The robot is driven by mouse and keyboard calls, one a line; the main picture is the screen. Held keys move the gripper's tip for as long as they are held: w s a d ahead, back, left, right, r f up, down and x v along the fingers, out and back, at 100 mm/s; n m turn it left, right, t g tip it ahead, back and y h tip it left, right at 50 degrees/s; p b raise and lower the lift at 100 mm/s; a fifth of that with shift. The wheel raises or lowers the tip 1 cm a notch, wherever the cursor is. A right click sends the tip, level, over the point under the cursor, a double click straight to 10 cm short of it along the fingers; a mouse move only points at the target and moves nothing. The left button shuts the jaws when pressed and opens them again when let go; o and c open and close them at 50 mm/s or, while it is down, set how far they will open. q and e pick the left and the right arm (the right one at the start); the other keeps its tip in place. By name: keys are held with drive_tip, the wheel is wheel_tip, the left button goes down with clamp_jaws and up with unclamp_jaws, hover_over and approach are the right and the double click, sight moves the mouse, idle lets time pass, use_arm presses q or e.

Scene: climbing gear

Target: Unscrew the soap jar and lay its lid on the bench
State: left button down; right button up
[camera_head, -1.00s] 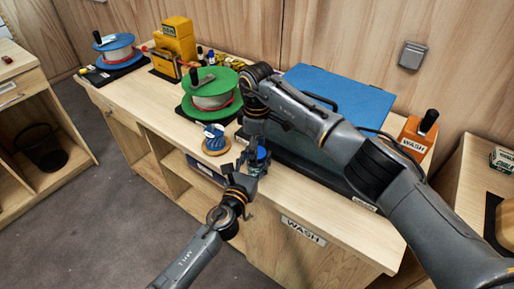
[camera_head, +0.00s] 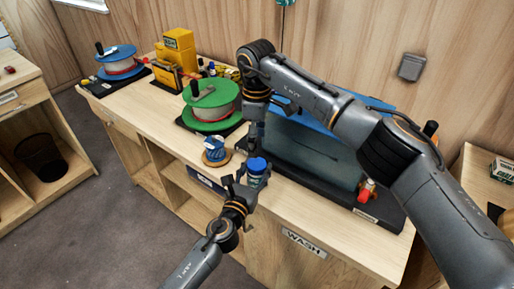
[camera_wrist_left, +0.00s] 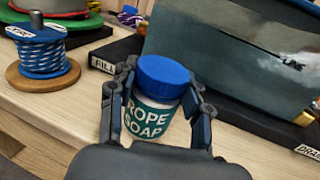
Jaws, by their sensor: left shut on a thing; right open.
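My left gripper (camera_head: 244,184) is shut on the jar, with a finger on each side below the lid. My right gripper (camera_head: 252,135) is open above and behind the lid, apart from it; its fingers are partly hidden. The wooden bench (camera_head: 160,130) runs along the wall.
A small blue rope spool (camera_head: 215,150) stands left of the jar. A green reel (camera_head: 211,105) is behind it. A water tank (camera_head: 310,155) on a black base stands to the right, partly hidden by my right arm. Bare bench lies left of the small spool.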

sight(257, 163)
use_arm(q)
drive_tip(key=shift+f, duration=0.15)
use_arm(e)
drive_tip(key=shift+f, duration=3.9)
drive_tip(key=shift+c, duration=0.4)
drive_tip(key=c, duration=1.1)
drive_tip(key=shift+n, duration=1.6)
drive_tip(key=shift+s, duration=0.1)
drive_tip(key=o, duration=1.2)
drive_tip(key=shift+o, duration=0.2)
drive_tip(key=shift+r, duration=0.1)
